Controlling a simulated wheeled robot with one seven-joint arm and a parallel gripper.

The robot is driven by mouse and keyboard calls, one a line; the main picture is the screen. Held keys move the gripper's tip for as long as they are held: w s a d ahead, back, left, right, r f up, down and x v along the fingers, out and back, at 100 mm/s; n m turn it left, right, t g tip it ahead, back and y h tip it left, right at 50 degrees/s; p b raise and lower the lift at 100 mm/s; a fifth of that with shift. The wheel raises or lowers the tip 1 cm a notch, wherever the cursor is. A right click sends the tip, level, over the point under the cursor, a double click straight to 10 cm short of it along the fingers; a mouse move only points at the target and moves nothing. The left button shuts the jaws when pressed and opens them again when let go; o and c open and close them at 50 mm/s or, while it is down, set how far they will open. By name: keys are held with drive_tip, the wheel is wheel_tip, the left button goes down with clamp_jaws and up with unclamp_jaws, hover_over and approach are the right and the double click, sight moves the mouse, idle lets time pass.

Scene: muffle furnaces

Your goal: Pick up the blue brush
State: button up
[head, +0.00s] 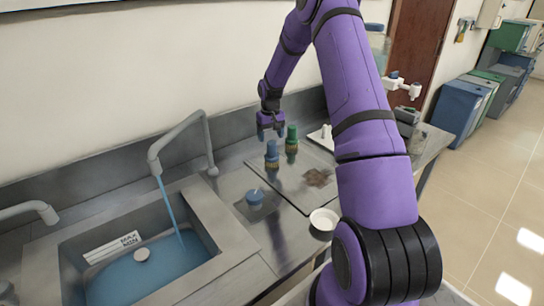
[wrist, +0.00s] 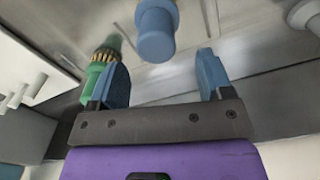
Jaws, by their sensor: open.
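The blue brush (head: 272,155) stands upright on the counter, left of the green brush (head: 291,141). My gripper (head: 270,136) is above the blue brush in the head view, fingers pointing down. In the wrist view the blue brush (wrist: 157,32) shows its round blue end just beyond the gap between the two blue fingertips of my gripper (wrist: 163,58). The fingers are wide apart with nothing between them. The green brush (wrist: 100,68), with a tan band, lies beside and partly behind the left finger in that view.
A sink (head: 215,245) with blue water and a running faucet (head: 180,135) is at the left. A small blue-topped item (head: 254,197) and a white bowl (head: 323,220) stand in front of the brushes. A brown patch (head: 318,177) marks the tray. The wall is close behind.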

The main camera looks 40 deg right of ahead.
sight(272, 142)
drive_tip(key=shift+s+f, duration=0.2)
drive_tip(key=shift+f, duration=1.3)
drive_tip(key=shift+s+f, duration=0.15)
drive_tip(key=shift+f, duration=1.3)
drive_tip(key=c, duration=1.1)
drive_tip(key=shift+o, duration=0.2)
drive_tip(key=shift+d+r, duration=0.1)
drive_tip(key=shift+r, duration=0.1)
drive_tip(key=shift+r, duration=0.65)
wheel_tip(272, 142, up, 2)
drive_tip(key=shift+r, duration=0.1)
drive_tip(key=s+a, duration=0.3)
drive_tip(key=s, duration=0.4)
drive_tip(key=s+a+r, duration=0.1)
drive_tip(key=s+a, duration=0.2)
drive_tip(key=s, duration=0.4)
drive_tip(key=shift+s, duration=0.4)
drive_tip(key=shift+r, duration=0.1)
